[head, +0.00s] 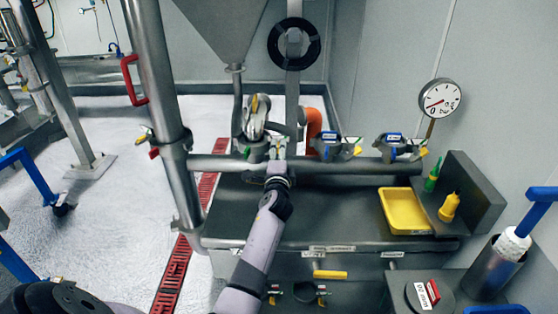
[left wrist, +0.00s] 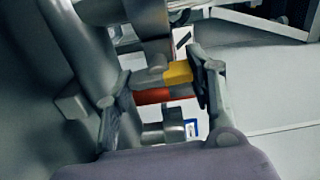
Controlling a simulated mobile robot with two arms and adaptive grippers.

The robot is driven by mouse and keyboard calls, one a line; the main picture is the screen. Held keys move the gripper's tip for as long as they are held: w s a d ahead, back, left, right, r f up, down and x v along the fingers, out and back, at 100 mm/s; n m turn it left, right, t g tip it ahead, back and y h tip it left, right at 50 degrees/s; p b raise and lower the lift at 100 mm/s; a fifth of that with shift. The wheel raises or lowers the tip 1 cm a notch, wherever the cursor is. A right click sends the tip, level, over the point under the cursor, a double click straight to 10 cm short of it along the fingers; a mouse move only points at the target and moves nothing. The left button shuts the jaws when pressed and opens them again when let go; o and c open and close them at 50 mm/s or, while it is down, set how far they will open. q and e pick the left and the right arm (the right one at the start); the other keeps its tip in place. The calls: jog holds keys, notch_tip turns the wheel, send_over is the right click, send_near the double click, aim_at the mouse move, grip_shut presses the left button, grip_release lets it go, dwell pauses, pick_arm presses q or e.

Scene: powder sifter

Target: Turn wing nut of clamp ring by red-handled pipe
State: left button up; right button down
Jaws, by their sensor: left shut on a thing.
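The upright steel pipe (head: 160,90) at the left carries a red handle (head: 133,80). A clamp ring (head: 175,146) sits around its lower part, with small red and yellow pieces at its left side. My left gripper (head: 257,112) is to the right of that pipe, above the horizontal pipe, and partly hides what is there. In the left wrist view, its fingers (left wrist: 162,97) are shut on a yellow wing nut (left wrist: 178,73), whose yellow end lies against the right finger. The ring belonging to this wing nut is mostly hidden. My right gripper is not in view.
An orange pipe bend (head: 313,130) and two clamps with yellow wings (head: 338,147) (head: 402,147) lie right of my gripper. A gauge (head: 440,98), yellow tray (head: 404,211) and yellow bottle (head: 449,207) stand farther right. The hopper (head: 225,30) hangs above. The grey bench top is mostly clear.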

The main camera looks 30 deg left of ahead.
pick_arm(q)
jog(key=n+b, duration=0.2)
jog(key=n, duration=0.2)
jog(key=shift+f+n, duration=0.15)
jog(key=shift+n, duration=0.15)
jog(key=shift+n+b, duration=0.85)
jog(key=shift+n, duration=0.75)
jog(key=o, duration=1.2)
jog(key=shift+c, duration=0.2)
jog(key=shift+r, duration=0.2)
jog(key=shift+s, duration=0.1)
jog(key=v, duration=0.7)
